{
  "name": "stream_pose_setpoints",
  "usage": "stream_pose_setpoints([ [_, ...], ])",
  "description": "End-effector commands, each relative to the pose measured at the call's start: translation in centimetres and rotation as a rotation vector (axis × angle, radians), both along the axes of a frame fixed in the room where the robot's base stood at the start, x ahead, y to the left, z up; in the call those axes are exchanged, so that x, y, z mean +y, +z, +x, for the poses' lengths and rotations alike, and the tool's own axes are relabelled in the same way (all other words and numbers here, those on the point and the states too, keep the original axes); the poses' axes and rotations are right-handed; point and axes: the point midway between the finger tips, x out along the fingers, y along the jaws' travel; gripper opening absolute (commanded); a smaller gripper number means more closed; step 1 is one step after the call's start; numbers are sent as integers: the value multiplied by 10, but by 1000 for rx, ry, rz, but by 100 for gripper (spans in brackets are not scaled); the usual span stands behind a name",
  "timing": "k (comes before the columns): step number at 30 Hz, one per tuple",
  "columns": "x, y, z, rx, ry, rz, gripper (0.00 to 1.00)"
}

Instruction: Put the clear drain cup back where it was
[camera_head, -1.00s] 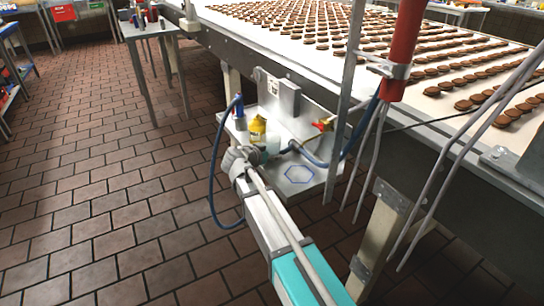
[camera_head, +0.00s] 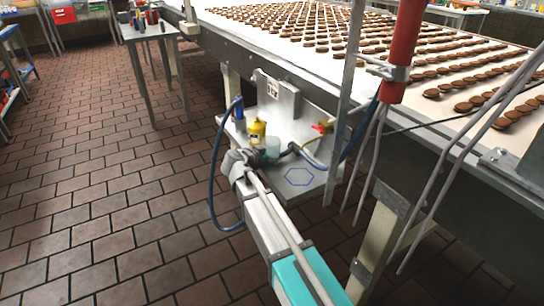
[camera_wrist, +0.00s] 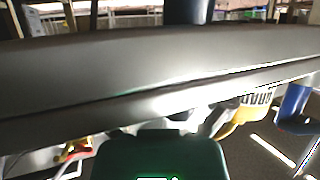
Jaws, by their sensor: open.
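The clear drain cup (camera_head: 272,147) is a small pale, translucent green cup. It stands on the grey metal shelf (camera_head: 318,186), just right of the yellow bottle. My gripper (camera_head: 250,158) is low at the shelf's left front, close to the cup, and is open. The head view does not show clearly whether the fingers touch the cup. A blue hexagon outline (camera_head: 299,176) on the shelf's front right is empty. In the wrist view, a broad grey band crosses the picture, and a dark green shape at the bottom centre cannot be identified surely.
A red-handled valve (camera_head: 321,128) and blue hose (camera_head: 214,160) are close by. A metal post (camera_head: 346,100) rises right of the shelf. The conveyor with biscuits (camera_head: 400,50) is behind.

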Motion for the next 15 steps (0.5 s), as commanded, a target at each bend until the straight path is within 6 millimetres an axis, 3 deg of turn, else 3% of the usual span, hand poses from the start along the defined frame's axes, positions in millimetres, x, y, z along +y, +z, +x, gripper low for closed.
stream_pose_setpoints([
  [5, 6, 8, -9, 0, 2, 0, 100],
  [15, 33, 29, -49, 0, 3, 0, 100],
])
